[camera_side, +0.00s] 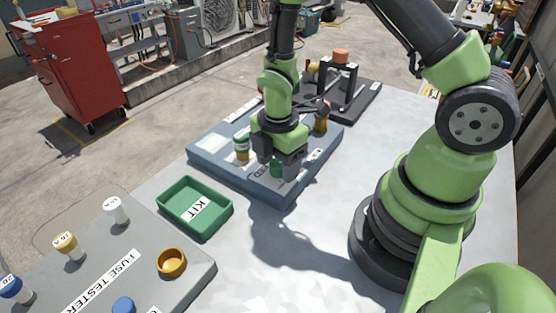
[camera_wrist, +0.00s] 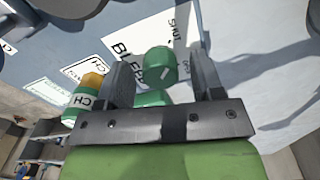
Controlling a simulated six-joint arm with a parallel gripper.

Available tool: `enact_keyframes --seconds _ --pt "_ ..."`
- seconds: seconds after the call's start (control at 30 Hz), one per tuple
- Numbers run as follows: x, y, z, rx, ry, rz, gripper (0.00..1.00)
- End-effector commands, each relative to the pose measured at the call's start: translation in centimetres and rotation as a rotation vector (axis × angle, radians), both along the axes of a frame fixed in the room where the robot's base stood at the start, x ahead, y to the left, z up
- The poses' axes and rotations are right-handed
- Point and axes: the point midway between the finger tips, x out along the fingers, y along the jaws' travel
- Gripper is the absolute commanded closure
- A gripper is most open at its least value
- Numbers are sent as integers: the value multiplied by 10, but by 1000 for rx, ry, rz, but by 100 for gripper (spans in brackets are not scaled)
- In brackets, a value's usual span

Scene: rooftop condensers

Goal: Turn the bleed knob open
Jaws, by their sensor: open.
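The bleed knob (camera_wrist: 160,66) is a small green cylinder with a white line on its top. It stands on the blue-grey panel (camera_side: 222,160) beside a white label (camera_wrist: 120,42) lettered "BLEE", partly covered. My gripper (camera_side: 279,158) is over the front part of the panel, pointing down. In the wrist view my gripper (camera_wrist: 161,68) is open, with the knob showing between its two dark fingers and a gap on each side. In the side view the knob (camera_side: 277,171) is mostly hidden by the fingers. I cannot tell whether a finger touches it.
A green KIT tray (camera_side: 178,221) and a grey fuse tester board (camera_side: 196,275) lie at left. The front tabletop is clear.

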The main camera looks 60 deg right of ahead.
Motion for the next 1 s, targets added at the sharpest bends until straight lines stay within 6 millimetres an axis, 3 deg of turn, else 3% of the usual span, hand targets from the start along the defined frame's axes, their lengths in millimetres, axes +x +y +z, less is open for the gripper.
enact_keyframes --seconds 0.1,0.3,0.33,0.67,1.0 --pt "0 0 0 0 0 0 39" --pt "0 0 0 0 0 1 85" --pt "0 0 0 0 0 1 88" --pt "0 0 1 1 -1 -38 88" --pt "0 1 1 2 -1 -259 88"
